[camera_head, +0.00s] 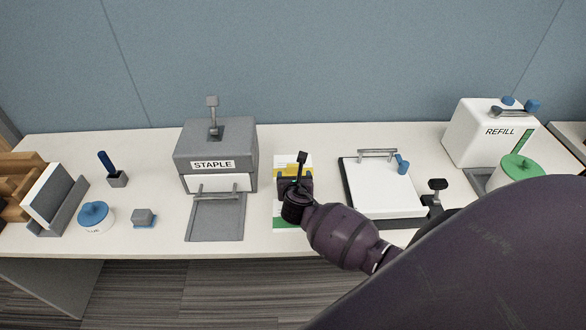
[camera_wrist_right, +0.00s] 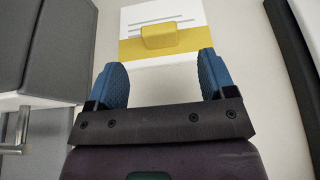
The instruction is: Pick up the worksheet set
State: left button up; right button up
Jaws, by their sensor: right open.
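The worksheet set (camera_head: 281,205) lies on the table in the middle of the head view. It is a white sheet with a yellow band and a green lower edge. My right gripper (camera_head: 296,183) is above it and hides its middle. In the right wrist view, the sheet's yellow part (camera_wrist_right: 190,42) carries a raised yellow block (camera_wrist_right: 158,37). My open right gripper (camera_wrist_right: 160,62) has its blue fingers short of that block, with nothing between them. My left gripper is not in view.
A grey STAPLE machine (camera_head: 214,150) with a front tray stands left of the sheet. Further right are a white REFILL box (camera_head: 485,140) and a green-lidded pot (camera_head: 521,168). A blue-lidded pot (camera_head: 94,215) stands at the left.

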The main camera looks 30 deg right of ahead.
aim_at(293, 169)
jog(key=shift+b+x, duration=0.5)
jog(key=shift+x, duration=2.1)
jog(key=shift+c, duration=0.4)
jog(key=c, duration=1)
